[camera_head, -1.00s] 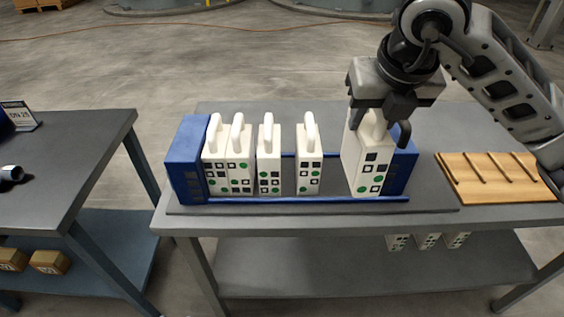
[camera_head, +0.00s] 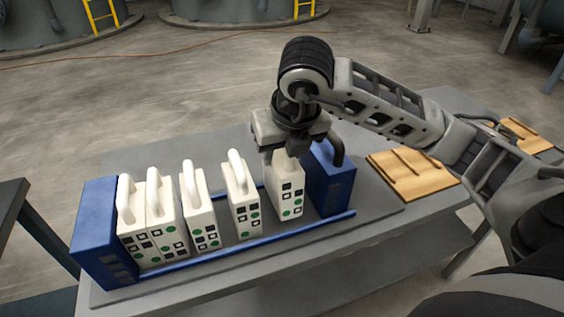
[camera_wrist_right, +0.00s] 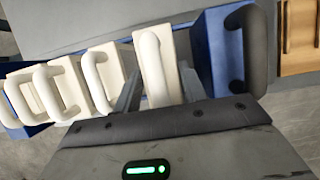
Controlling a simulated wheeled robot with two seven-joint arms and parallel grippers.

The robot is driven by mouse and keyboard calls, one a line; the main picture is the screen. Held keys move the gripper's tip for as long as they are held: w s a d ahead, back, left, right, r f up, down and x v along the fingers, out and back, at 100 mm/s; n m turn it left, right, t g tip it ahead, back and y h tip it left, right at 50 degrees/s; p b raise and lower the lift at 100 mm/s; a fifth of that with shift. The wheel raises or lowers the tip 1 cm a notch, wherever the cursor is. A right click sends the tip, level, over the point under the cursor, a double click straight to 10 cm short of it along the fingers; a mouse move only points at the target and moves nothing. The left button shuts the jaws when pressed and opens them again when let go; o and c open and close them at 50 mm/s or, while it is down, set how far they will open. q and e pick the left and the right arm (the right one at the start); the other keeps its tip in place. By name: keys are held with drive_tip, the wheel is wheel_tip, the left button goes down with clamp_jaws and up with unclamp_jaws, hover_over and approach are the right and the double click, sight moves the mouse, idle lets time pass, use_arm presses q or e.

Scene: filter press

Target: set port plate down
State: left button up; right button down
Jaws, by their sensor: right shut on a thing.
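The port plate (camera_head: 289,190) is a white block with black squares and green dots on its front. My right gripper (camera_head: 287,148) is above it and shut on its top part. The plate is upright in the row of the press, between another white plate (camera_head: 243,208) on its left and the blue end block (camera_head: 330,182) on its right, with gaps on both sides. Its bottom is at about rail level; I cannot tell whether it touches the rails. In the right wrist view the plate's white handle (camera_wrist_right: 152,68) lies between the fingers. My left gripper is not in view.
Several more white plates (camera_head: 200,215) stand to the left, up to the other blue end block (camera_head: 100,235). A blue rail (camera_head: 235,247) runs along the front. A wooden board with rods (camera_head: 412,175) lies to the right. The grey table (camera_head: 115,160) is clear behind the press.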

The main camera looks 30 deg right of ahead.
sight(283, 164)
wheel_tip(283, 164, down, 3)
drive_tip(key=shift+r, duration=0.1)
drive_tip(key=c, duration=0.8)
unclamp_jaws()
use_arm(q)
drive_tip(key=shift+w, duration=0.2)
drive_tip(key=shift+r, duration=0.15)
use_arm(e)
drive_tip(key=shift+r, duration=0.15)
drive_tip(key=p+v, duration=0.1)
drive_tip(key=v, duration=1)
drive_tip(key=shift+w+d+p, duration=0.1)
drive_tip(key=shift+p, duration=0.2)
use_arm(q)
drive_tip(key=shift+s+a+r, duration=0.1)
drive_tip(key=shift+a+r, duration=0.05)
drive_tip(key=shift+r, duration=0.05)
use_arm(e)
drive_tip(key=shift+s+r, duration=0.25)
drive_tip(key=shift+r, duration=0.05)
